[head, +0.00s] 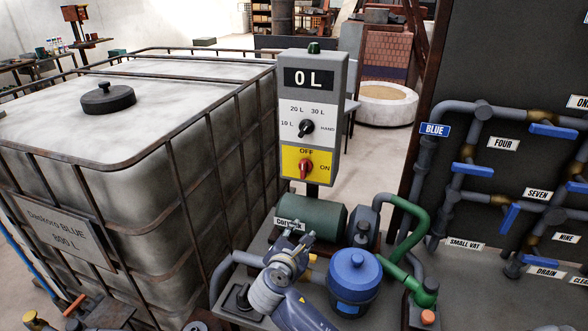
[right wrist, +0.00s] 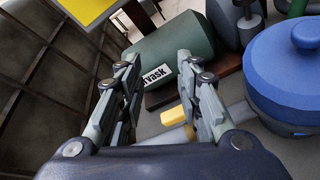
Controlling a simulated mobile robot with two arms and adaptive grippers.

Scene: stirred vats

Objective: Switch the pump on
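The grey control box (head: 330,110) stands on a post behind the pump, with a display reading 0 L. On its yellow panel (head: 292,155) is a red rotary switch (head: 305,168), its handle looking upright toward OFF; ON is to its right. A black selector knob (head: 306,128) sits above it. The green pump motor (head: 312,216) lies below the box. My right gripper (head: 291,240) is in front of the motor, below the red switch and apart from it. The right wrist view shows its fingers (right wrist: 160,68) apart and nothing between them. My left gripper is out of view.
A caged white tank (head: 150,110) stands close on the left. A blue-lidded filter pot (head: 353,275) is right of my gripper, with a green hose (head: 412,225) beyond. A dark pipe board (head: 500,170) with blue valve handles stands at right.

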